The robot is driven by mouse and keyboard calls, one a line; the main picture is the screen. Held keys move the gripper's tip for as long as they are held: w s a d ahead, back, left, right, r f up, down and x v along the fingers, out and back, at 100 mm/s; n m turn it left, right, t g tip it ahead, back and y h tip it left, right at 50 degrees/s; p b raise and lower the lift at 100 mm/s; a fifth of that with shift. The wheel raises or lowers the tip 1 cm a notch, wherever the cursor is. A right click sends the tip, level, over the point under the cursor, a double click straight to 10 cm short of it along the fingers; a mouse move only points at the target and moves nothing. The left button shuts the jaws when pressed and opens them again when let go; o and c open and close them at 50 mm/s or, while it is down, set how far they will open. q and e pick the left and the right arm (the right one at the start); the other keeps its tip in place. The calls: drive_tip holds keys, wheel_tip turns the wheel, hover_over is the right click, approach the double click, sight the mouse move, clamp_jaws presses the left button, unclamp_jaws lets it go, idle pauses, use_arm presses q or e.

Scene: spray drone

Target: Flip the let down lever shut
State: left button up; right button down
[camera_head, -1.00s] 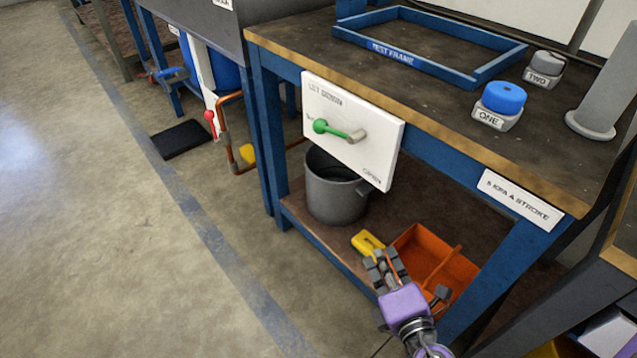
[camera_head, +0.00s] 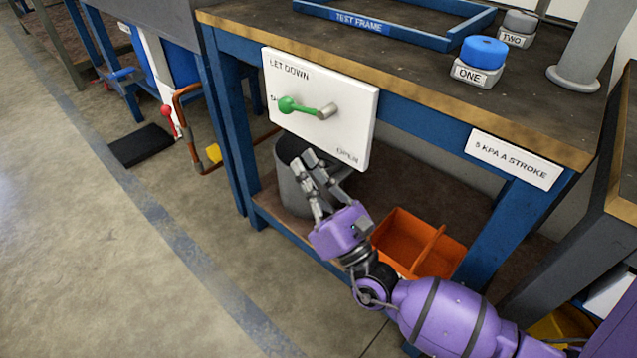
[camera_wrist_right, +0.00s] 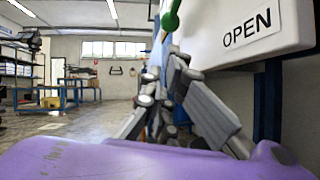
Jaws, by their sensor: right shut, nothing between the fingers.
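The let down lever (camera_head: 308,108) is green with a round knob and pivots on a grey hub on a white panel (camera_head: 352,130). The panel hangs on the bench front. The lever lies nearly level, its knob to the left over a mostly covered label starting with S. The OPEN label is at the panel's lower right. My right gripper (camera_head: 310,158) is shut and empty, just below the panel, fingers pointing up, apart from the lever. In the right wrist view the green knob (camera_wrist_right: 171,20) shows above the fingertips (camera_wrist_right: 168,62). My left gripper is not in view.
A grey bucket (camera_head: 290,190) stands on the lower shelf behind my right gripper. An orange divided bin (camera_head: 400,240) sits right of it. Floor at left is open.

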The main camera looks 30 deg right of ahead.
sight(300, 109)
drive_tip(key=w+r+p, duration=0.3)
drive_tip(key=r+p, duration=0.1)
drive_tip(key=r, duration=0.1)
drive_tip(key=shift+w+r, duration=0.15)
